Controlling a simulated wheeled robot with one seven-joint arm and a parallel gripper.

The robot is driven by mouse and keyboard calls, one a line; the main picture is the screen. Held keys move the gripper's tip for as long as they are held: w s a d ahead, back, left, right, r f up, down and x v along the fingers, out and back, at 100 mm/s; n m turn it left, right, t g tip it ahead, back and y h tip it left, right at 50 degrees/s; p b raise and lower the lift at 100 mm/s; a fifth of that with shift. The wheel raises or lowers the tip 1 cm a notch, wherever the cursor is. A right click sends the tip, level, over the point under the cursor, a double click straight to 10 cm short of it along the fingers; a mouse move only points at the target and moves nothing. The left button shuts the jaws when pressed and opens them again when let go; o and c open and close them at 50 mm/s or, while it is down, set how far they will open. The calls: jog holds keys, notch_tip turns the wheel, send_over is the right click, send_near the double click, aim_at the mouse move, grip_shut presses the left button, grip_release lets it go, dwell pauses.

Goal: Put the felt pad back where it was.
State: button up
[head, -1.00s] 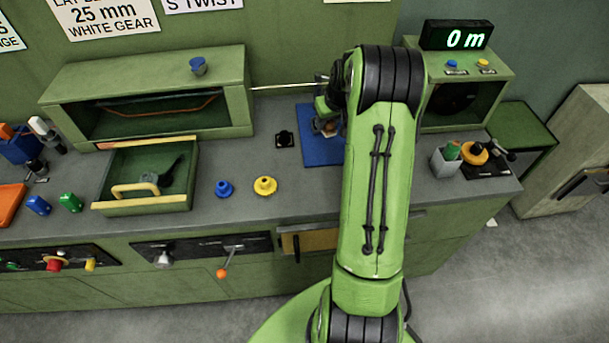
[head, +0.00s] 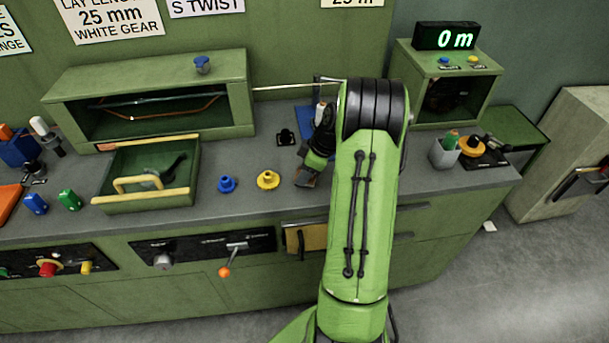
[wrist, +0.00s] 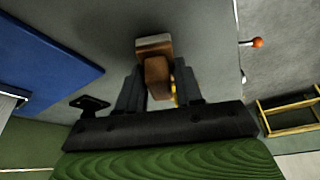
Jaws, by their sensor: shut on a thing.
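My gripper (head: 306,178) is shut on a small brown block with a paler grey-tan end, which I take to be the felt pad (wrist: 157,75). The pad sits between the two dark fingers in the wrist view. In the head view my gripper is low over the front part of the grey bench, right of the yellow knobbed piece (head: 268,180) and in front of the blue mat (head: 303,118). The pad is small and partly hidden there. I cannot tell whether it touches the bench. The blue mat also shows in the wrist view (wrist: 45,55).
A black bracket (head: 286,137) stands left of the mat. A blue knobbed piece (head: 227,184) and a green tray (head: 150,198) with a yellow handle lie further left. A grey cup (head: 444,153) is at the right. An orange-tipped lever (head: 224,271) projects from the bench front.

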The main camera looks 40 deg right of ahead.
jog(key=shift+f, duration=0.2)
jog(key=o, duration=1)
